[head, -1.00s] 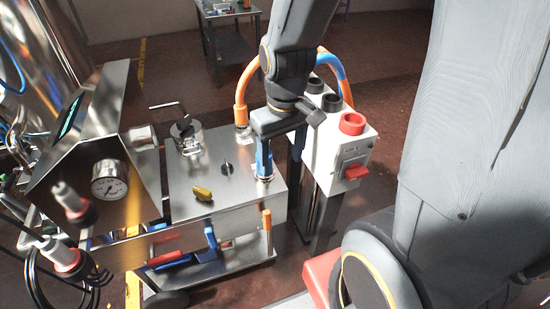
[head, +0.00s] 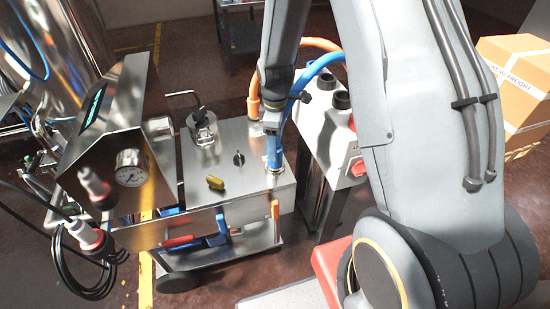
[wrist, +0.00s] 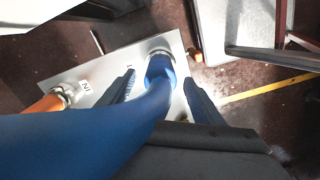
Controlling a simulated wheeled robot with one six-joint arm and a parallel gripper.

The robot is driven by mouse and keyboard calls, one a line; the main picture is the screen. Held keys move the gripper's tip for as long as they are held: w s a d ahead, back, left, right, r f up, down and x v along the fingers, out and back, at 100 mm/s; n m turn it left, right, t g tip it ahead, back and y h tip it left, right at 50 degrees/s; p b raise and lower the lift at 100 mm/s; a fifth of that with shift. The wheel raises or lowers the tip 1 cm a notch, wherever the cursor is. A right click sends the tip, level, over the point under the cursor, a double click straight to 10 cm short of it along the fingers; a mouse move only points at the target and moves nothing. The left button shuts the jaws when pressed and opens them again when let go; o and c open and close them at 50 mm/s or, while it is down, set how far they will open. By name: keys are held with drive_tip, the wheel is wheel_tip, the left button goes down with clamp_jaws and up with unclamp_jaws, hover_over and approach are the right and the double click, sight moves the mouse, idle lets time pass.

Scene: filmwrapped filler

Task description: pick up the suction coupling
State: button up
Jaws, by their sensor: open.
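A blue hose (head: 277,152) ends in a blue coupling with a metal collar on the steel cart's top (head: 228,143). In the wrist view the blue coupling (wrist: 158,66) sits upright on its round metal port (wrist: 160,50). No label names it as suction. My gripper (head: 271,128) is just above it in the head view. In the wrist view my gripper (wrist: 159,78) is open, one finger on each side of the blue coupling, with visible gaps. The hose and my gripper body hide part of the coupling.
An orange hose (head: 253,90) joins a second fitting on the cart; it shows at left in the wrist view (wrist: 45,104). A yellow knob (head: 216,183) and clamp fitting (head: 203,128) stand nearby. A white control box (head: 325,130) is close at right. A freight carton (head: 520,75) stands far right.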

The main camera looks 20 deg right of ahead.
drive_tip(key=shift+f+p, duration=1.1)
drive_tip(key=shift+f, duration=1.55)
drive_tip(key=shift+c, duration=0.2)
drive_tip(key=c, duration=1.5)
